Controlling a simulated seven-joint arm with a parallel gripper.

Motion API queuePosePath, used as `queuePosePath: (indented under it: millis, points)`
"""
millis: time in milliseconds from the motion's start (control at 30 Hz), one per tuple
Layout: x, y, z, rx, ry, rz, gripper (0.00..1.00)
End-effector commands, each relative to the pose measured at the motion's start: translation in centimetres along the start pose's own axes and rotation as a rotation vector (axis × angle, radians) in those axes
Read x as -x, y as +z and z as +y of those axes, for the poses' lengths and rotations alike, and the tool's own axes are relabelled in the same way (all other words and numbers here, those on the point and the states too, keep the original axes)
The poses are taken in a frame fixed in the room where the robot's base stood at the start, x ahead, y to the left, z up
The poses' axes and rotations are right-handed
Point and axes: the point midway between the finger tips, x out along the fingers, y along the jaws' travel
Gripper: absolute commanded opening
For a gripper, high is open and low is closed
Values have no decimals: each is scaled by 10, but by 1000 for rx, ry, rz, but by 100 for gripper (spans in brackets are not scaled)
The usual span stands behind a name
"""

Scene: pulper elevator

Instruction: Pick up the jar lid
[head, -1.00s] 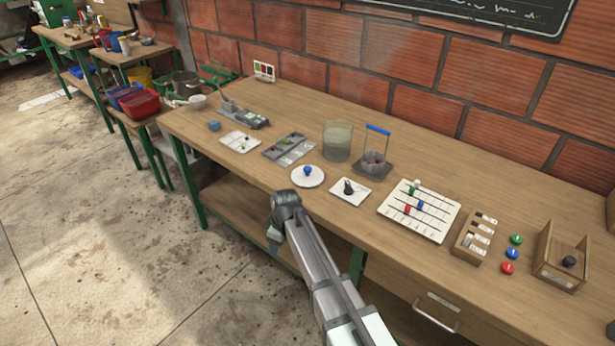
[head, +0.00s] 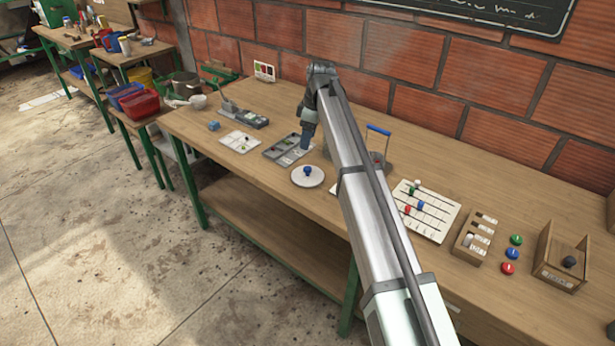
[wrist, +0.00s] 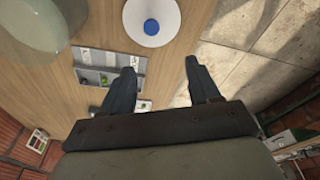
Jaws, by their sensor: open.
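The jar lid (head: 314,180) is a white disc with a blue knob, lying flat near the front edge of the workbench. In the wrist view the lid (wrist: 139,32) is at the top, beyond the fingertips. My gripper (head: 305,143) hangs pointing down just behind the lid, by the grey compartment tray. In the wrist view my gripper (wrist: 160,66) is open, with nothing between its fingers. The glass jar (wrist: 35,22) is at the upper left of the wrist view; in the head view my arm mostly hides it.
The grey compartment tray (head: 274,151) is close to the gripper. A blue-handled holder (head: 386,170), a white bead board (head: 437,226) and a wooden slotted box (head: 461,242) stand to the right. The brick wall (head: 430,108) runs behind the bench.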

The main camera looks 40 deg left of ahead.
Motion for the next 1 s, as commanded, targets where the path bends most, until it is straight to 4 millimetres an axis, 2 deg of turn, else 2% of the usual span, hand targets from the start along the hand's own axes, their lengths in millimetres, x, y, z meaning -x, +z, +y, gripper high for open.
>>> queuePosePath:
  millis: [33,100,267,700,1000]
  points:
    - [6,7,9,-10,-4,-9,61]
    - [10,13,12,-16,-8,-18,61]
    - [3,16,13,-19,-11,-23,61]
    - [-64,18,12,-20,-11,-22,61]
    - [-82,17,12,-19,-10,-22,61]
